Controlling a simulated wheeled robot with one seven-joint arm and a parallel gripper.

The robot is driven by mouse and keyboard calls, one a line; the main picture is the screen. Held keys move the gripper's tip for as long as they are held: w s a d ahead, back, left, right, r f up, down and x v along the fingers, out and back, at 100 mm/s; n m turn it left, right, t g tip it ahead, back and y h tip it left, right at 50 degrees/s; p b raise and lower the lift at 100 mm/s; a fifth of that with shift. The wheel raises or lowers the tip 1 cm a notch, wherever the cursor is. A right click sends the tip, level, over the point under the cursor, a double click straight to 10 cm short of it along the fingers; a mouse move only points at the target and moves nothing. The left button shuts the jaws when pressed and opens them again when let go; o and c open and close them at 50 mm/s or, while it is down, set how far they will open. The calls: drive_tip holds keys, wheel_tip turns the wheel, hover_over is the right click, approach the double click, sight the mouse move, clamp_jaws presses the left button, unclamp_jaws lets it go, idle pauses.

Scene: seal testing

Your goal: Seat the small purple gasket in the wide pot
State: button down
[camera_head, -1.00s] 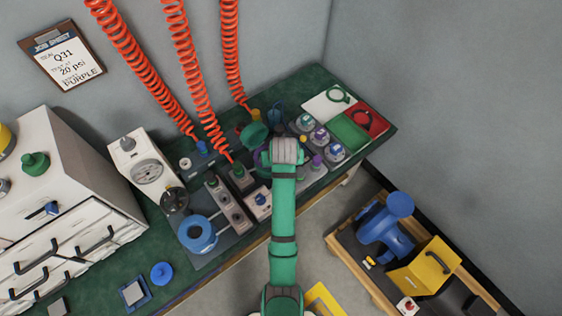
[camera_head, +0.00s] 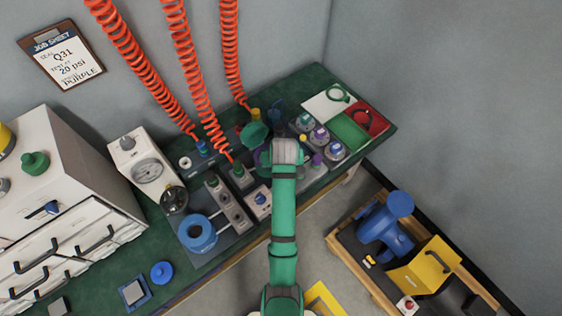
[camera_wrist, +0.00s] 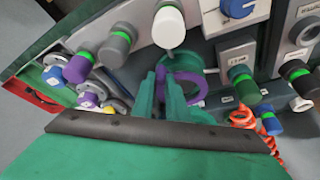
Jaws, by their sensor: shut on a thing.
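My gripper (camera_wrist: 161,82) is shut on the small purple gasket (camera_wrist: 189,101), a ring whose near side is between the green fingers in the wrist view. A round teal body (camera_wrist: 203,61) shows behind and beside the gasket; it may be the wide pot, but I cannot tell. I also cannot tell whether the gasket touches it. In the head view my wrist hides most of the gasket and the fingers, and a dark green round shape (camera_head: 253,134) shows just left of the wrist.
A white-capped knob (camera_wrist: 168,27) stands close to the fingertips. Several gauges and colored knobs crowd both sides. A blue ring-shaped part (camera_head: 197,233) sits on a grey plate at left. Red coiled hoses (camera_head: 190,70) hang behind. A green and red tray (camera_head: 349,132) lies at right.

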drive_tip(key=shift+f, duration=1.05)
drive_tip(key=c, duration=1.7)
unclamp_jaws()
drive_tip(key=shift+o, duration=0.2)
drive_tip(key=v, duration=1)
drive_tip(key=shift+r, duration=0.35)
drive_tip(key=shift+s, duration=0.1)
